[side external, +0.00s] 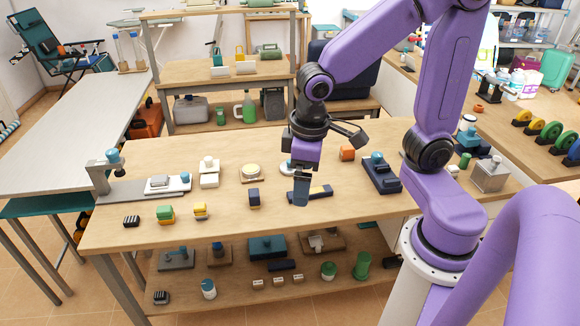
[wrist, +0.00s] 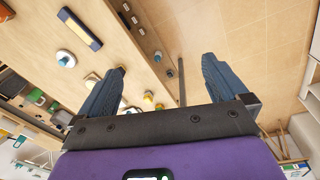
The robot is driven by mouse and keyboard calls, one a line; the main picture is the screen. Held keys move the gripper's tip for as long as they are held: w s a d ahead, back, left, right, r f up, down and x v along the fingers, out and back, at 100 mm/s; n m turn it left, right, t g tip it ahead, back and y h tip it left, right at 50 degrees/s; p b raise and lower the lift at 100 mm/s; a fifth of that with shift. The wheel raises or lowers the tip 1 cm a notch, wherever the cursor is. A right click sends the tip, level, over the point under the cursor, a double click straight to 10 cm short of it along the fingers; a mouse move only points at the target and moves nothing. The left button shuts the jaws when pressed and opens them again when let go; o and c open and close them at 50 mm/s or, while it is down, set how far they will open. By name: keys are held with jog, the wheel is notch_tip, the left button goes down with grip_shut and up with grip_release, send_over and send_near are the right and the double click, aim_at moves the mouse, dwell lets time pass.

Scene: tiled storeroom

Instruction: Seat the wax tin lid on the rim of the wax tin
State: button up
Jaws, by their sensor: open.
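A round, cream-topped tin (side external: 250,171), which looks like the wax tin, sits on the bench left of my gripper (side external: 301,203). A pale disc with a blue knob (side external: 286,168), possibly the wax tin lid, lies behind my gripper and is partly hidden by it. In the wrist view this disc (wrist: 65,59) lies on the bench, left of the fingers. My gripper (wrist: 164,64) is open, with nothing between its fingers. It hangs over the bench, pointing down in the side view. I cannot tell its exact height.
A dark blue bar with a yellow patch (side external: 318,191) lies close by my gripper. A dark blue block (side external: 254,198) stands to the left and an orange cube (side external: 347,153) behind right. A blue device (side external: 381,175) stands further right.

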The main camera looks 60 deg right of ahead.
jog(key=w+d+f+m+h, duration=0.1)
jog(key=w+d+f+m, duration=0.15)
jog(key=w+m, duration=0.55)
jog(key=m+h, duration=0.3)
jog(key=m, duration=1.1)
send_over(286, 169)
jog(key=shift+g, duration=0.3)
notch_tip(286, 169, down, 20)
jog(key=shift+d+r, duration=0.1)
jog(key=shift+r, duration=0.1)
jog(key=shift+s+x, duration=0.1)
jog(key=shift+x, duration=1.25)
jog(key=shift+s+x, duration=0.15)
jog(key=shift+x, duration=1.2)
jog(key=shift+c, duration=0.3)
jog(key=c, duration=0.9)
